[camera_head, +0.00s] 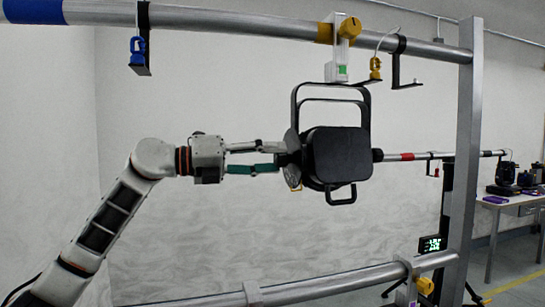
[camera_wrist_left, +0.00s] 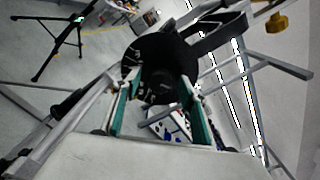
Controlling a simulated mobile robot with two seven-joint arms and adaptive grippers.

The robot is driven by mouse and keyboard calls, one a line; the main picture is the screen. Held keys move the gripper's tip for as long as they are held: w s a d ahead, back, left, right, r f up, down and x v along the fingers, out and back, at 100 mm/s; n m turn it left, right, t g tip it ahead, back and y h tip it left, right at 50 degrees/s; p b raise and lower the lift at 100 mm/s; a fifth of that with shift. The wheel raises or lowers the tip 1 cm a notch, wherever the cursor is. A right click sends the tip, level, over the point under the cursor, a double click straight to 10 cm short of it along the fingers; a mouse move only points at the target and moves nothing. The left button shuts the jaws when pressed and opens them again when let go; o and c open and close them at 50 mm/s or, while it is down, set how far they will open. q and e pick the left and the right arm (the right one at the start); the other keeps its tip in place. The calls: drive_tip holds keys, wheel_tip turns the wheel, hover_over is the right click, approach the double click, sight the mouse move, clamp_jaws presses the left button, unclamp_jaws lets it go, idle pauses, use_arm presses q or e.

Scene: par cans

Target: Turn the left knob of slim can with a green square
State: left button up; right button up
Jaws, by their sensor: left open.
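The slim can (camera_head: 340,155) is a black par can hanging in a black bracket (camera_head: 331,88) from the upper pipe. A green square (camera_head: 342,71) shows on the white clamp above it. The dark left knob (camera_head: 283,159) is on the can's left side. My left gripper (camera_head: 278,157) comes in level from the left, open, with its fingertips at the knob. In the left wrist view, the round dark knob (camera_wrist_left: 162,82) sits between the two fingers (camera_wrist_left: 160,88), in front of a black disc; I cannot tell whether they touch it. My right gripper is not in view.
A lower pipe (camera_head: 310,285) and an upright post (camera_head: 468,150) frame the can. A table (camera_head: 515,199) stands far right. Free room lies left of the can.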

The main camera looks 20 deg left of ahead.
use_arm(q)
drive_tip(key=shift+w+d, duration=0.15)
drive_tip(key=shift+d, duration=0.1)
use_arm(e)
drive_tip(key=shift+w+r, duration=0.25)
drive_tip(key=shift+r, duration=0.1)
use_arm(q)
drive_tip(key=c, duration=1.1)
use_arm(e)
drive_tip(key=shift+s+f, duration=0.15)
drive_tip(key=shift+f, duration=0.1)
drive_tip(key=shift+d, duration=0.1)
